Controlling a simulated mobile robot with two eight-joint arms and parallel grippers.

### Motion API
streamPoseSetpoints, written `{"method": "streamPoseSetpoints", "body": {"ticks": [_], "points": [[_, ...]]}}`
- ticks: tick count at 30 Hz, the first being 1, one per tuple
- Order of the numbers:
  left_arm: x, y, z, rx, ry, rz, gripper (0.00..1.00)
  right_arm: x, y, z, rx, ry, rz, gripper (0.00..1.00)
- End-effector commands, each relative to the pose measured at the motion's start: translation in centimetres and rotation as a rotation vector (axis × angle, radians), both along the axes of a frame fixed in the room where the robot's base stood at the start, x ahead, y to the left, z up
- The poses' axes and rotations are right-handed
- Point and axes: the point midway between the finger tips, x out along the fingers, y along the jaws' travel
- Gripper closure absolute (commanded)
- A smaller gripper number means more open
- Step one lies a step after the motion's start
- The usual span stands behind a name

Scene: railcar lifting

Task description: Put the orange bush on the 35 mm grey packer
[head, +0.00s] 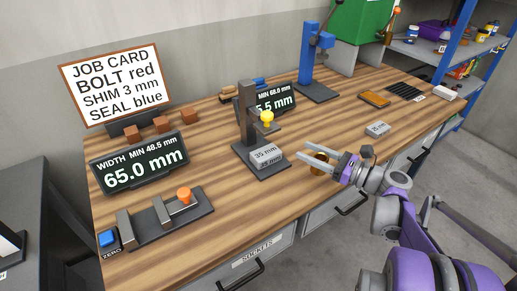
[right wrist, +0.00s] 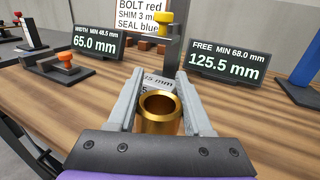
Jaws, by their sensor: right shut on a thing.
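The orange bush (head: 319,164), a shiny brass-coloured ring, is between the fingers of my right gripper (head: 306,152). In the right wrist view the bush (right wrist: 160,112) stands upright, open end up, with the gripper (right wrist: 159,92) shut on it. The 35 mm grey packer (head: 266,156) lies on the base of the dark gauge stand, under its yellow-knobbed arm. The bush is to the right of the packer and apart from it. In the right wrist view the packer (right wrist: 156,80) is beyond the bush and partly hidden by it. My left gripper is not in view.
The gauge stand (head: 245,117) rises behind the packer. A second grey packer (head: 377,129), marked 25 mm, lies to the right. A width gauge (head: 157,217) is at the left and a blue press (head: 312,60) at the back.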

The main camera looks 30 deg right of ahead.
Motion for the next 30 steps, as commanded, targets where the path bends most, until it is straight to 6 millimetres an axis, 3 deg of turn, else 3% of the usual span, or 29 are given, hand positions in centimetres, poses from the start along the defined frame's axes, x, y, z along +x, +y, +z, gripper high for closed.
{"method": "streamPoseSetpoints", "body": {"ticks": [12,16,23,30], "points": [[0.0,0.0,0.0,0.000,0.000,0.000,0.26,9.1,4.8,0.0,0.001,0.000,0.006,1.00],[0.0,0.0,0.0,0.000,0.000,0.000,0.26,10.8,5.6,0.0,0.000,-0.001,0.003,1.00],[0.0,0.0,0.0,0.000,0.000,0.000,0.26,12.1,6.3,0.0,0.001,0.000,0.002,1.00],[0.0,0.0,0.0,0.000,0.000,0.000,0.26,15.7,8.2,0.0,0.001,0.000,0.004,1.00]]}}
